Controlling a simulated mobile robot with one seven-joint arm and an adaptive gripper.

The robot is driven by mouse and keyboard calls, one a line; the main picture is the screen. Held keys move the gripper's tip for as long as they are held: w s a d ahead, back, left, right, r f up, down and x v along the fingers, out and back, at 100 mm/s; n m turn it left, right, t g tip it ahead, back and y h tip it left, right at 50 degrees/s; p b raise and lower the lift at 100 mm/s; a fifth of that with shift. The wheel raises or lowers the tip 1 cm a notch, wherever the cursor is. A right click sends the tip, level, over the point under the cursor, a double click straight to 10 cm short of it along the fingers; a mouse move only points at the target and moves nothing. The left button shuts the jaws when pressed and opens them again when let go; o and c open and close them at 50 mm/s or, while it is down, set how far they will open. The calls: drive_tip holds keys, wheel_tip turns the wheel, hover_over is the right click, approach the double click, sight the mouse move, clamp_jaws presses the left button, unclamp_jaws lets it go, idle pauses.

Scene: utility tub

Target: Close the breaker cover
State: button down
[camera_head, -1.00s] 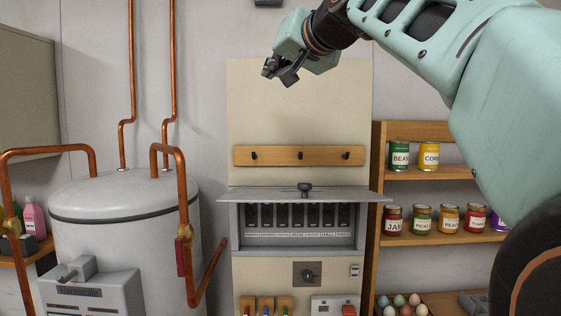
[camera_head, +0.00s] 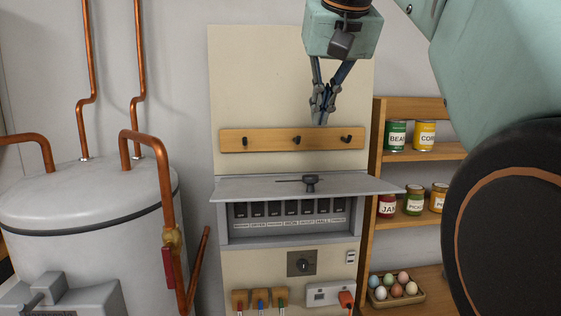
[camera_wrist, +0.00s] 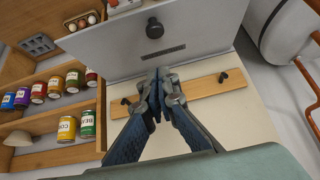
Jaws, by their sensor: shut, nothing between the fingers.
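The breaker cover (camera_head: 252,187) is a grey metal panel swung up and sticking outward above the breaker box, with a dark knob (camera_head: 310,183) on it. Below it the box (camera_head: 224,225) is open, and a row of dark breakers (camera_head: 290,209) shows. My gripper (camera_head: 320,119) points down in front of the peg rail, above the cover and apart from it. Its fingers are shut and empty. In the wrist view the cover (camera_wrist: 195,35) and its knob (camera_wrist: 154,28) lie beyond the fingertips (camera_wrist: 157,75).
A wooden rail (camera_head: 265,139) with dark pegs is on the panel behind my gripper. A shelf (camera_head: 380,170) with cans, jars and an egg tray (camera_head: 397,292) stands at right. A tank (camera_head: 80,215) with copper pipes (camera_head: 165,190) stands at left.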

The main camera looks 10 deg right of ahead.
hover_over(312, 176)
drive_tip(key=f, duration=0.4)
drive_tip(key=f+b, duration=0.1)
drive_tip(key=f, duration=0.1)
drive_tip(key=shift+w+f, duration=0.3)
drive_tip(key=shift+s+f, duration=0.15)
drive_tip(key=shift+f, duration=0.8)
drive_tip(key=shift+s+f+b, duration=0.2)
drive_tip(key=shift+f+b, duration=0.1)
drive_tip(key=shift+f, duration=0.5)
drive_tip(key=shift+f, duration=0.15)
